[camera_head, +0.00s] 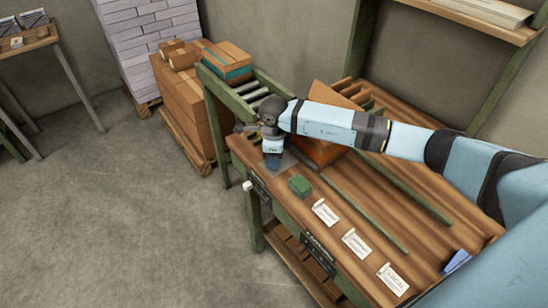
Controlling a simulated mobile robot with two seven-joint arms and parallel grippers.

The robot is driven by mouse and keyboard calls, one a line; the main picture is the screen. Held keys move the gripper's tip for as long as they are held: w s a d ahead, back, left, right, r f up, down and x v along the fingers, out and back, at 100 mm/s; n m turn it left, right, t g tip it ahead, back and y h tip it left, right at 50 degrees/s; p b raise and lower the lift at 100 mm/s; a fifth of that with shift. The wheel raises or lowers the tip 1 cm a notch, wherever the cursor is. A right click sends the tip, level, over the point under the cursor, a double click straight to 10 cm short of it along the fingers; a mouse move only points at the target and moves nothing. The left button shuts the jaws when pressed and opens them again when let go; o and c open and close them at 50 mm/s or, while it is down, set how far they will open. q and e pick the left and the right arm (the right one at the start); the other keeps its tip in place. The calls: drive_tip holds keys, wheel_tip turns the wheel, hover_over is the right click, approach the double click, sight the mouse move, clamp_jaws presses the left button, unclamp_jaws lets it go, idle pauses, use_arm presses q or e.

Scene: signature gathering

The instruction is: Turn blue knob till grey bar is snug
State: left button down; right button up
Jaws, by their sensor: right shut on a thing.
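My right arm reaches in from the right, and my right gripper (272,161) points down at the far left end of the wooden workbench (345,190). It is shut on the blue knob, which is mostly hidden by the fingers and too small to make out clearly. A faint grey patch shows on the bench around the fingertips. I cannot pick out the grey bar with certainty or tell how snug it is. My left gripper is not in view.
A green block (300,186) sits just right of my right gripper. White cards lie along the bench's front edge, beside a long green rail (365,210). Cartons (227,62) and a roller conveyor (252,92) stand behind. Open floor (130,220) lies left.

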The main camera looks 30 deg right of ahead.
drive_tip(key=m, duration=0.4)
drive_tip(key=shift+m+b, duration=0.3)
drive_tip(key=m, duration=0.4)
drive_tip(key=shift+m, duration=0.4)
drive_tip(key=o, duration=0.9)
wheel_tip(320, 180, up, 14)
drive_tip(key=shift+f+b, duration=0.1)
drive_tip(key=shift+b, duration=0.5)
